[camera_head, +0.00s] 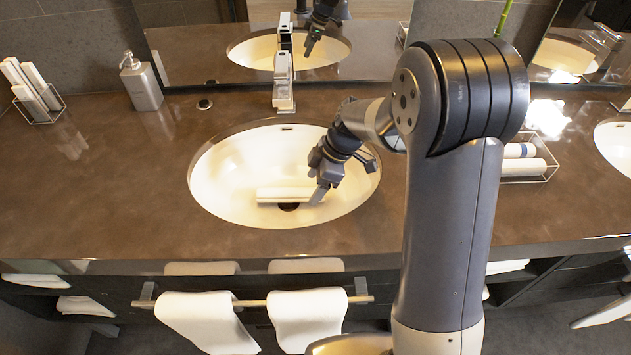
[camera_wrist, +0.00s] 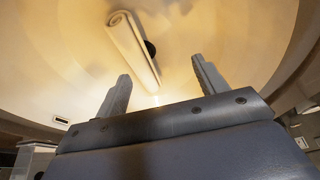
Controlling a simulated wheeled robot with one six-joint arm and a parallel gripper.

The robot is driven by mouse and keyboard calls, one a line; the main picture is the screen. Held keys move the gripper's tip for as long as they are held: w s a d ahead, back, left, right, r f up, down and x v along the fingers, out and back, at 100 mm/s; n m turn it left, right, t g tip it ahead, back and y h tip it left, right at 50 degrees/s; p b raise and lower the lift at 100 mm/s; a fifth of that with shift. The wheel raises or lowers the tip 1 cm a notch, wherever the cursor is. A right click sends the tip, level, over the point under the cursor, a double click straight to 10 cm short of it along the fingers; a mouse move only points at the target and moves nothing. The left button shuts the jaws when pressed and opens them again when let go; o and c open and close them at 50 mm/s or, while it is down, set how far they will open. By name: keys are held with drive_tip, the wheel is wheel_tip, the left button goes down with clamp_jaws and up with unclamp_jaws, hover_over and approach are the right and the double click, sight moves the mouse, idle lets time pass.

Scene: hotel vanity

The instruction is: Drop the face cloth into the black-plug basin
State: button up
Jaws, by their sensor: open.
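The basin with the black plug (camera_head: 225,165) is a cream oval bowl set in the brown counter. The black plug (camera_head: 289,207) shows at its bottom, partly covered. The face cloth (camera_head: 287,195) is a white roll lying in this basin, beside and partly over the plug. In the wrist view the rolled cloth (camera_wrist: 132,47) lies beyond my fingertips, with the dark plug (camera_wrist: 150,48) next to it. My gripper (camera_head: 319,190) is above the basin, pointing down into it. In the wrist view its two fingers (camera_wrist: 160,75) are apart with nothing between them.
A faucet (camera_head: 284,85) stands behind the basin, below the mirror. A soap dispenser (camera_head: 141,82) and a wire rack of rolls (camera_head: 36,92) are at the left. Another rack (camera_head: 527,160) and a second basin (camera_head: 615,145) are at the right. Towels (camera_head: 308,315) hang in front.

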drive_tip(key=v, duration=1)
drive_tip(key=shift+r, duration=0.4)
drive_tip(key=shift+d, duration=0.1)
idle(0.4)
drive_tip(key=x, duration=1.1)
wheel_tip(320, 180, up, 6)
drive_tip(key=p, duration=0.3)
drive_tip(key=shift+d, duration=0.1)
